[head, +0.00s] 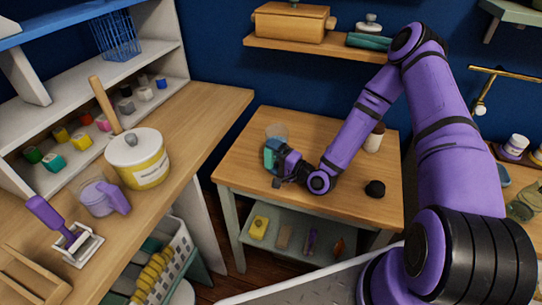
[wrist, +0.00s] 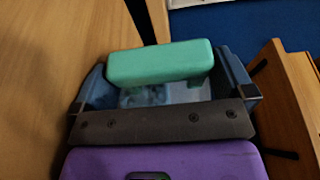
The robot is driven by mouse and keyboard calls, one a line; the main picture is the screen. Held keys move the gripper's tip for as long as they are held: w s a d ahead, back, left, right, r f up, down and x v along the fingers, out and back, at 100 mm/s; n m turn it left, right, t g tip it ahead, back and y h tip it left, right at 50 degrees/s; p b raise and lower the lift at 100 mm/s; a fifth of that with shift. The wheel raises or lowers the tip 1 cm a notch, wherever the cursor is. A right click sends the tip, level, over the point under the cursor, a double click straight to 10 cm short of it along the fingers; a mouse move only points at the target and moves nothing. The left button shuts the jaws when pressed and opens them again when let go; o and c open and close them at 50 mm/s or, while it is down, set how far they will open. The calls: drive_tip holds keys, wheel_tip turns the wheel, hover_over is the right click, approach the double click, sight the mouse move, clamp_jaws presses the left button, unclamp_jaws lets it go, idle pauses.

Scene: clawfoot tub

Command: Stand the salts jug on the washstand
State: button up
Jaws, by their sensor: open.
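A clear jug (head: 277,131) with a mint-green handle is at the back left of the wooden-topped washstand (head: 340,190). It looks upright, its base partly hidden by my gripper (head: 271,160). In the wrist view the mint-green handle (wrist: 160,63) lies between the two blue fingers of my gripper (wrist: 165,82). The fingers are open, with gaps showing beside the handle. Pale blue contents (wrist: 145,96) show through the clear wall below the handle. Whether the jug's base rests fully on the top cannot be seen.
A dark round lump (head: 375,188) and a pale jar with a brown lid (head: 374,138) stand on the washstand's right side. A wooden shelf (head: 290,48) hangs above. A lilac jug (head: 100,197) and a yellow-white pot (head: 137,158) stand on the left counter. The washstand's front middle is clear.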

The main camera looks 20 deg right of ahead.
drive_tip(key=shift+v, duration=3.2)
drive_tip(key=shift+s, duration=0.1)
drive_tip(key=v, duration=1.1)
